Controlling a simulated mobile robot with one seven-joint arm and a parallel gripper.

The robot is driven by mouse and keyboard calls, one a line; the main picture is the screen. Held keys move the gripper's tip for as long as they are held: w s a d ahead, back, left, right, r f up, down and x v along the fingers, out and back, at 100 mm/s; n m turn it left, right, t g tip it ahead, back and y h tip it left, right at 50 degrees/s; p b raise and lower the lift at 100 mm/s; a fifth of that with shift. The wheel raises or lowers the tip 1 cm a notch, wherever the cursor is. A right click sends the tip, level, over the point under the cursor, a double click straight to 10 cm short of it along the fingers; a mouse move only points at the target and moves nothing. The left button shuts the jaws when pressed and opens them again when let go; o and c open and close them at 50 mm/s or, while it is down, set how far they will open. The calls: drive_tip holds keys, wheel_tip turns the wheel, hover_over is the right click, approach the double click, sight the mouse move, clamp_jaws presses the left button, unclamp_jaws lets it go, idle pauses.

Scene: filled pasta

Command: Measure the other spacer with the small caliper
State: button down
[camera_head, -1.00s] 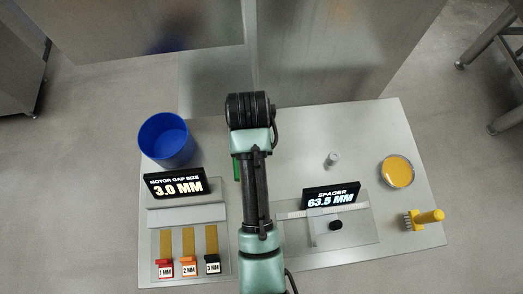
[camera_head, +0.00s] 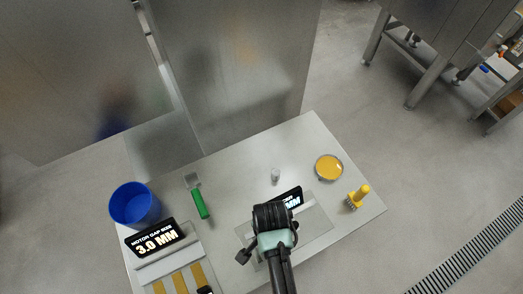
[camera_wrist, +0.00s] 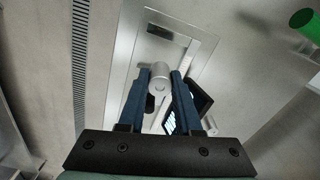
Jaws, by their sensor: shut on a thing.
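In the wrist view, my gripper (camera_wrist: 160,84) has its two blue fingers closed on a small silver cylinder, a spacer (camera_wrist: 160,72). It is held above or at the small caliper; contact cannot be told. Another silver spacer (camera_head: 275,175) stands on the table behind the display. My fingers are hidden in the head view.
A green-handled tool (camera_head: 201,205) lies mid-table. The table's back middle is clear.

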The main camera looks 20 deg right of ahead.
drive_tip(key=shift+w+f+b, duration=0.1)
drive_tip(key=shift+f+b, duration=3.2)
drive_tip(key=shift+b, duration=0.1)
drive_tip(key=shift+f+b, duration=0.3)
drive_tip(key=shift+f, duration=0.25)
drive_tip(key=c, duration=0.5)
unclamp_jaws()
drive_tip(key=shift+r, duration=0.1)
wheel_tip(320, 180, up, 13)
drive_tip(key=shift+f+b, duration=0.1)
drive_tip(key=shift+b, duration=0.3)
